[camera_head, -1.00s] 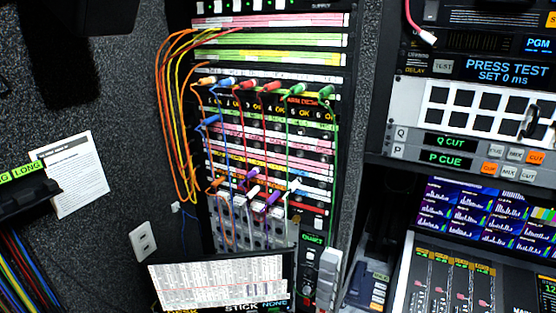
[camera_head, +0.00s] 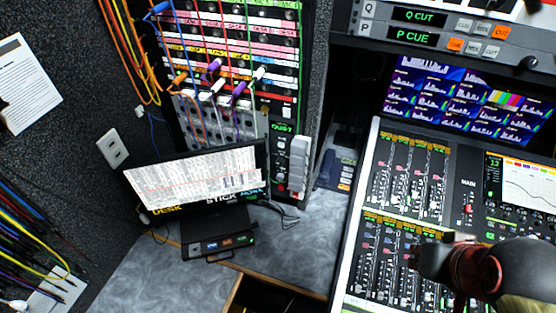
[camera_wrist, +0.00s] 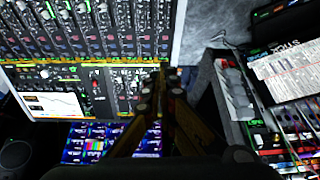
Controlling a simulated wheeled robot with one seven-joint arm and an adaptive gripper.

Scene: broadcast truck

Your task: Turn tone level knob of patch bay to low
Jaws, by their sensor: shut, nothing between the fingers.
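The patch bay (camera_head: 240,50) stands in the rack at the upper middle of the head view, with coloured cables plugged across its rows. A small panel with a green lit display (camera_head: 282,127) reading like "QUIET" sits at its lower right. I cannot pick out the tone level knob or its setting. In the wrist view, the patch bay's cables show at the lower right edge, at an angle. My gripper (camera_wrist: 160,88) is shut and empty in the wrist view, apart from the patch bay and in front of the mixing console. Part of my arm shows at the lower right of the head view.
A small monitor (camera_head: 198,180) stands on the grey desk (camera_head: 160,285) before the patch bay. The mixing console (camera_head: 362,200) fills the right, under a meter screen (camera_head: 470,100). Some desk around the monitor is clear.

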